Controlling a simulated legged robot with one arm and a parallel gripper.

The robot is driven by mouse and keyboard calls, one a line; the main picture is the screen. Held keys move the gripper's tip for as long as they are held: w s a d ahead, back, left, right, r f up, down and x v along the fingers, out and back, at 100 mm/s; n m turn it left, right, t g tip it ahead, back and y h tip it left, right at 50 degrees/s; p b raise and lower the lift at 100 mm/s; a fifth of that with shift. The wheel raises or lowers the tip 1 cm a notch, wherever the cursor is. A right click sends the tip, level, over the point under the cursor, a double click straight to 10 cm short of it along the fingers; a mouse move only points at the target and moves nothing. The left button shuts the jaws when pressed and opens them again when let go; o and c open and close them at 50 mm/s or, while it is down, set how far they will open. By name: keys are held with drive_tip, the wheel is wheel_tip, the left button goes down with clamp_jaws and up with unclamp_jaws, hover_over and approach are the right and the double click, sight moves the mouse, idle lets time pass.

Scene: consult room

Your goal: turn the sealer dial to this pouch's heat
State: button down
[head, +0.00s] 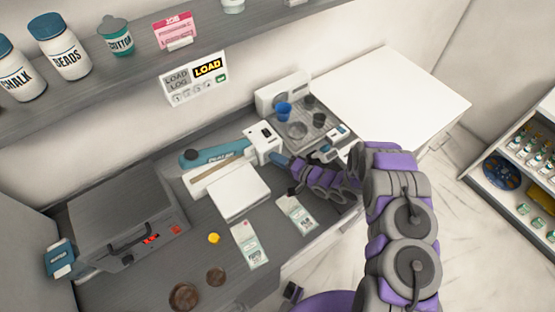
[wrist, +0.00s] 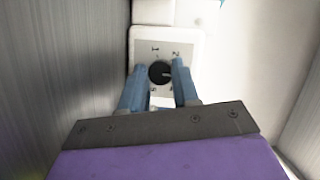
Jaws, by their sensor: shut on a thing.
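The sealer (head: 262,143) stands at the back of the counter, a white box with a teal arm. Its white dial panel (wrist: 140,50) faces the wrist view, with small numerals around a round black dial (wrist: 159,73). A pale mark shows on the dial's right side; the numerals are too blurred to read surely. My gripper (wrist: 158,78) has its blue fingers on either side of the dial and is shut on it. In the head view my gripper (head: 284,161) reaches the sealer's right end and hides the dial. Two printed pouches (head: 250,244) (head: 297,213) lie in front; their print is unreadable.
A grey box-shaped machine (head: 125,215) with red switches stands at the left. A white flat box (head: 238,193) lies beside my gripper. A grey tray machine with cups (head: 300,130) is behind it. A yellow piece (head: 213,238) lies in front. The white surface (head: 395,95) is clear.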

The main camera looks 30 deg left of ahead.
drive_tip(key=shift+w+d+f, duration=0.1)
drive_tip(key=shift+d+f, duration=0.05)
drive_tip(key=shift+f, duration=0.05)
drive_tip(key=c, duration=1)
unclamp_jaws()
drive_tip(key=shift+w, duration=0.15)
drive_tip(key=shift+o, duration=0.9)
drive_tip(key=shift+r, duration=0.1)
drive_tip(key=d, duration=0.5)
drive_tip(key=s+d+r, duration=0.1)
drive_tip(key=d, duration=0.5)
drive_tip(key=s+d+r+b, duration=0.1)
drive_tip(key=d, duration=0.5)
drive_tip(key=shift+s+r, duration=0.15)
